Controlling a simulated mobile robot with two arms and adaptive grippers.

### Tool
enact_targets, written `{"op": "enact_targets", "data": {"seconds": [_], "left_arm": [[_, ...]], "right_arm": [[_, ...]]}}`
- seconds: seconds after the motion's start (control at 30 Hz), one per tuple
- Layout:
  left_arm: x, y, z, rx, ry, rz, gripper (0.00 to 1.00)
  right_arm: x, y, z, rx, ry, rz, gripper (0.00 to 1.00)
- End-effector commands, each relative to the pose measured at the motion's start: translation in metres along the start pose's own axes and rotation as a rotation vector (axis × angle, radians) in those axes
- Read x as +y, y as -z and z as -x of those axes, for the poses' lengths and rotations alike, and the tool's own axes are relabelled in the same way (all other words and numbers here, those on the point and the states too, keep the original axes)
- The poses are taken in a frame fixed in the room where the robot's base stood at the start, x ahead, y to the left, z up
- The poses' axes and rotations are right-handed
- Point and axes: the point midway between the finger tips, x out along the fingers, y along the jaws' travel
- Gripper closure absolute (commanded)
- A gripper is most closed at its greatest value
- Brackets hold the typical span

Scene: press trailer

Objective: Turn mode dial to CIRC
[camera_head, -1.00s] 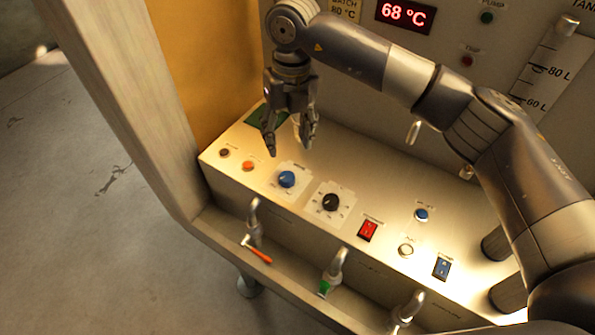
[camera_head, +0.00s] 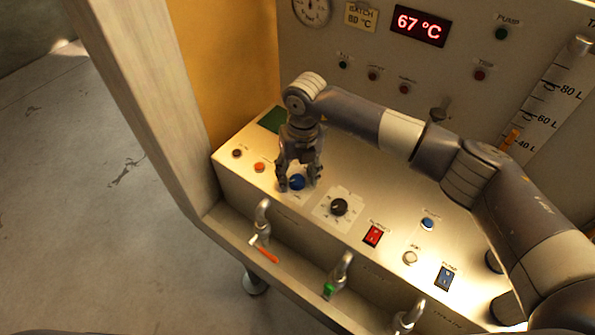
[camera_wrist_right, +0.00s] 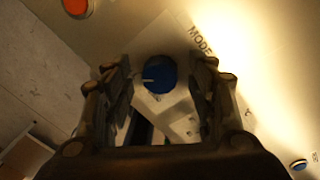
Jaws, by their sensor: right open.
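The mode dial is a round blue knob (camera_head: 297,182) on a white label plate on the sloped panel (camera_head: 385,222). In the right wrist view the blue knob (camera_wrist_right: 159,74) shows a pale pointer mark at its left, beside the printed word MODE. My right gripper (camera_head: 298,186) is open, pointing down at the knob, with one finger on each side. In the right wrist view the fingers (camera_wrist_right: 160,85) stand apart from the knob, with gaps on both sides. The position labels are too small or covered to read. My left gripper is not in view.
A black dial (camera_head: 339,207), a red switch (camera_head: 373,236) and a blue switch (camera_head: 445,277) sit to the right. An orange button (camera_head: 259,167) is to the left. Taps, one with an orange handle (camera_head: 266,254), stand along the front. The display (camera_head: 419,25) reads 67 °C.

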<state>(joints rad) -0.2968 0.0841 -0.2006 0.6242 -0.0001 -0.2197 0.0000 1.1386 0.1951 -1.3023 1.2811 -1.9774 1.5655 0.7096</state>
Motion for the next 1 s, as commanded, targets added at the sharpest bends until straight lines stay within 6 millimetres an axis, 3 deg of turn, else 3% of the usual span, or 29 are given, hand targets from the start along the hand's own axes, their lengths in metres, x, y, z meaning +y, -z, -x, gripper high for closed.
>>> {"op": "enact_targets", "data": {"seconds": [0.23, 0.43, 0.77, 1.0], "left_arm": [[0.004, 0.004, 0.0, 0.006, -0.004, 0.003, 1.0], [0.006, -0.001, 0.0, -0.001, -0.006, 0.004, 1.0], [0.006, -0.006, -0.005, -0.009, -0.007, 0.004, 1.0], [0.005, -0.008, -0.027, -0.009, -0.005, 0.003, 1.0]], "right_arm": [[0.0, 0.0, -0.001, 0.0, 0.0, 0.0, 0.48], [0.0, 0.0, -0.001, 0.001, 0.0, 0.0, 0.91], [0.0, 0.0, -0.003, 0.002, 0.0, 0.018, 0.92], [-0.001, 0.0, -0.006, 0.009, 0.001, 0.125, 0.92]]}}
